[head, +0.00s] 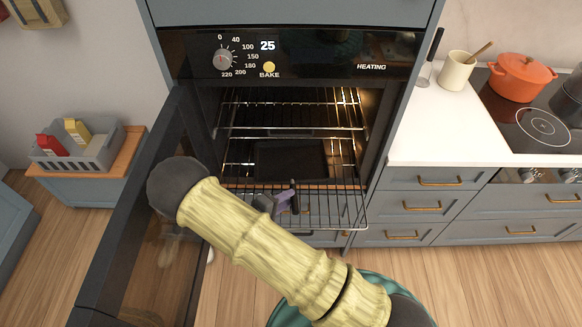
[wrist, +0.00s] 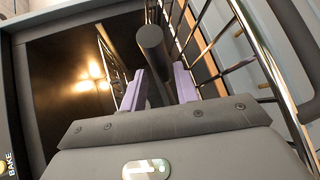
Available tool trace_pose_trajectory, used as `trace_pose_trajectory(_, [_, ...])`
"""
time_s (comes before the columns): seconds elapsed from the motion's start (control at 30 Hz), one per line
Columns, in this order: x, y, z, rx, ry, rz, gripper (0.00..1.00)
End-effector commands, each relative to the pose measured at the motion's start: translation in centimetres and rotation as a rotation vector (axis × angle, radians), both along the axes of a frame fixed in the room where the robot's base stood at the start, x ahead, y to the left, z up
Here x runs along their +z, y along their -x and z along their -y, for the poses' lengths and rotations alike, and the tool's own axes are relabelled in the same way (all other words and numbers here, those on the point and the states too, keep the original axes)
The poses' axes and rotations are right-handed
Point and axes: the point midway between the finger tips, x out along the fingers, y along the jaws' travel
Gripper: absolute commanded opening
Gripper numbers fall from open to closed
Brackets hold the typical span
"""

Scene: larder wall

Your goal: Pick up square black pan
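The square black pan (head: 290,158) lies flat on a wire rack inside the open, lit oven. Its dark round handle (wrist: 153,55) points out toward the oven's front. My gripper (head: 288,203) is at the oven opening, over the front of the pulled-out lower rack. In the wrist view, the two purple fingers of my gripper (wrist: 162,85) stand on either side of the handle, close against it with little gap. It looks shut on the handle. The contact faces themselves are hidden.
The oven door (head: 140,220) hangs open at the left, beside my arm. An upper rack (head: 290,112) spans above the pan. The lower rack's front (head: 340,215) sticks out under my gripper. A counter (head: 430,140) with an orange pot (head: 520,80) is at the right.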

Motion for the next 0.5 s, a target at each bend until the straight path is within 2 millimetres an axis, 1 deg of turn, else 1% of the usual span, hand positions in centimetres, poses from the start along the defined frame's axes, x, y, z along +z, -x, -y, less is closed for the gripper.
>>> trace_pose_trajectory(0.2, [-0.9,-2.0,2.2,-0.002,0.003,0.000,0.31])
trace_pose_trajectory(0.3, [-1.2,-2.4,2.6,-0.001,0.000,0.000,0.31])
trace_pose_trajectory(0.5, [-1.3,-2.5,2.7,-0.001,0.000,0.000,0.31])
